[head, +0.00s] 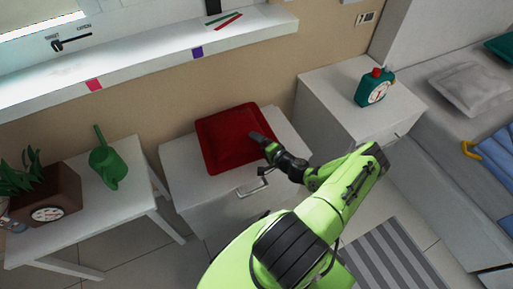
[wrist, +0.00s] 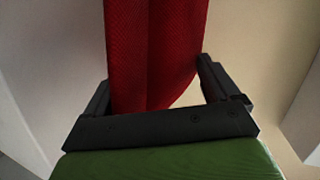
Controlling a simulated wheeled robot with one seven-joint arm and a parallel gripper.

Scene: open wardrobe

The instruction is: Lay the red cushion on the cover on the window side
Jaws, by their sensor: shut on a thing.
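The red cushion (head: 235,138) lies flat on, or just over, the white cabinet under the window; I cannot tell whether it touches the top. My gripper (head: 263,145) is at the cushion's right edge and shut on it. In the wrist view the red cushion (wrist: 155,50) passes between the two dark fingers of my gripper (wrist: 155,80). A blue folded cover (head: 495,155) lies on the grey bed at the far right, partly cut off by the picture edge.
A white cabinet (head: 190,185) stands below the windowsill (head: 140,62). A grey cushion (head: 473,88) is on the bed. A white table (head: 95,215) at left holds a green watering can (head: 108,165) and a brown planter (head: 45,195).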

